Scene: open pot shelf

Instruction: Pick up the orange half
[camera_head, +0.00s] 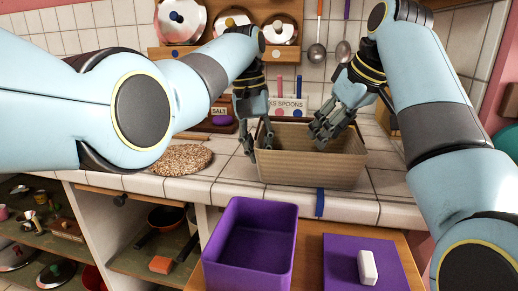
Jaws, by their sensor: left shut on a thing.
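I cannot make out an orange half in this view; the floor of the tan woven basket (310,172) on the tiled counter is partly hidden by its front wall. My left gripper (259,142) points down at the basket's left end, its fingers on either side of the rim and shut on it. My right gripper (322,137) reaches down and left into the basket's opening, with its fingers apart. I see nothing between them.
A round cork-like mat (181,159) lies left of the basket. In front, lower down, are a purple bin (250,252) and a purple board (345,262) with a white block (367,267). An orange block (160,265) lies on the lower shelf. Ladles (317,54) hang behind.

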